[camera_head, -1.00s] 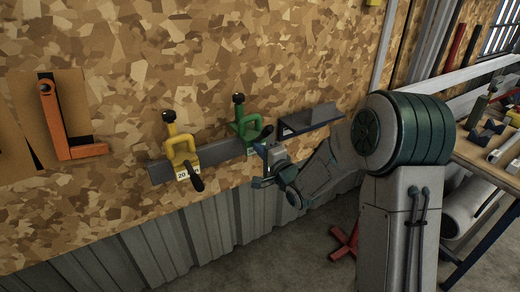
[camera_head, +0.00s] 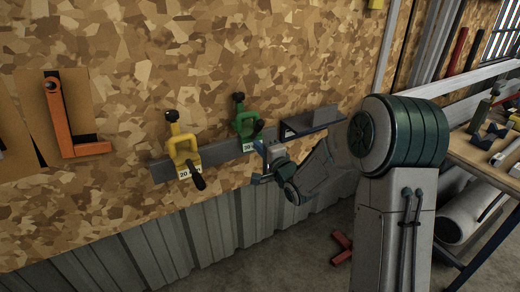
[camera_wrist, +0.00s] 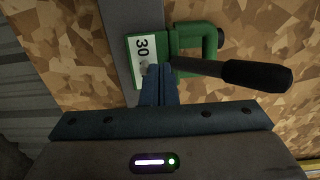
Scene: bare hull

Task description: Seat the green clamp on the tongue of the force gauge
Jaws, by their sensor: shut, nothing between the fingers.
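The green clamp (camera_head: 244,122) hangs on a grey rail on the chipboard wall, right of a yellow clamp. In the wrist view the green clamp (camera_wrist: 211,38) lies just beyond my fingertips, its black handle pointing right, with a white "30" label (camera_wrist: 143,46) beside it. My gripper (camera_head: 262,164) is just below and right of the clamp. In the wrist view my gripper (camera_wrist: 159,72) is shut and empty, its tips overlapping the label's lower edge; whether they touch anything I cannot tell. I cannot make out the force gauge or its tongue in either view.
The yellow clamp (camera_head: 184,150) hangs to the left on the same rail (camera_head: 215,155). A grey bracket (camera_head: 312,120) sticks out of the wall just right of the green clamp. An orange square (camera_head: 60,115) hangs far left. A workbench (camera_head: 487,158) with tools stands at right.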

